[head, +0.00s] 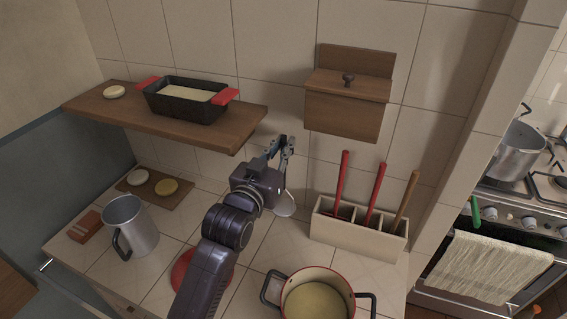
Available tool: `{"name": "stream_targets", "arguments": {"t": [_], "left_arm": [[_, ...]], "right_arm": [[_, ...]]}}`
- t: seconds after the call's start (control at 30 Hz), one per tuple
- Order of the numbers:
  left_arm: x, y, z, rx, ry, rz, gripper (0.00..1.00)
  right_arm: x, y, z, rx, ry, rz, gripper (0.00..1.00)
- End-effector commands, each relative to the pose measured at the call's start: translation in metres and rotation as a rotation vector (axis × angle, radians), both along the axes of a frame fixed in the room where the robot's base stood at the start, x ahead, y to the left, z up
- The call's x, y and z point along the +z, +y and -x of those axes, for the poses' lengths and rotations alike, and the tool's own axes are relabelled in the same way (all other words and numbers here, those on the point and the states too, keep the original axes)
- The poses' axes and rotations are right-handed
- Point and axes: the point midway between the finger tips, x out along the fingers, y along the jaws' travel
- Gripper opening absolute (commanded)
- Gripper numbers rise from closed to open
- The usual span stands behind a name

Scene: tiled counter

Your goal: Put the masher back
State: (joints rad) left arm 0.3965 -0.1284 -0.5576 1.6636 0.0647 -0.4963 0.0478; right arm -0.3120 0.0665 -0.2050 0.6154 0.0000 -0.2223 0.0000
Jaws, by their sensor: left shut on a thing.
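My left gripper (283,142) is raised in front of the tiled wall, left of the utensil holder. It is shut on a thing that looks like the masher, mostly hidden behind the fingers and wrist. A pale, rounded metal end (285,206) shows below the gripper; its exact shape cannot be told. The cream holder (352,238) with compartments stands on the counter against the wall. Two red handles (342,175) and a wooden handle (407,194) lean up out of it. The gripper is apart from the holder. My right gripper is not in view.
A pot (317,273) stands in front of the holder. A metal jug (131,226) and a small board (157,187) are at left. A shelf (235,133) with a baking dish (187,108) and a wooden wall box (345,108) overhang the counter. A red round thing (183,270) lies partly under my arm.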

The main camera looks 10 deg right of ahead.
Motion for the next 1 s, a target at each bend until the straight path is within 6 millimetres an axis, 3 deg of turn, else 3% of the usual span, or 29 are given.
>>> {"name": "stream_targets", "arguments": {"t": [0.2, 0.47, 0.87, 0.9, 1.0], "left_arm": [[-0.02, 0.0, 0.0, 0.0, -0.002, 0.001, 0.0], [-0.056, 0.0, 0.0, 0.0, 0.0, 0.0, 0.0], [-0.063, 0.0, 0.0, 0.0, -0.002, 0.002, 0.0], [-0.063, 0.0, 0.0, 0.0, -0.001, 0.001, 0.14], [-0.062, 0.0, 0.0, 0.0, -0.001, 0.001, 0.25]], "right_arm": [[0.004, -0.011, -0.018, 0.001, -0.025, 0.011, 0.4], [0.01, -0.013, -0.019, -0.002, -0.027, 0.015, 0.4], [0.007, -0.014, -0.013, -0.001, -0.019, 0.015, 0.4], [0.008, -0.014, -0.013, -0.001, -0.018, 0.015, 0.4], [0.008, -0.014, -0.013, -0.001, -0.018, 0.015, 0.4]]}}
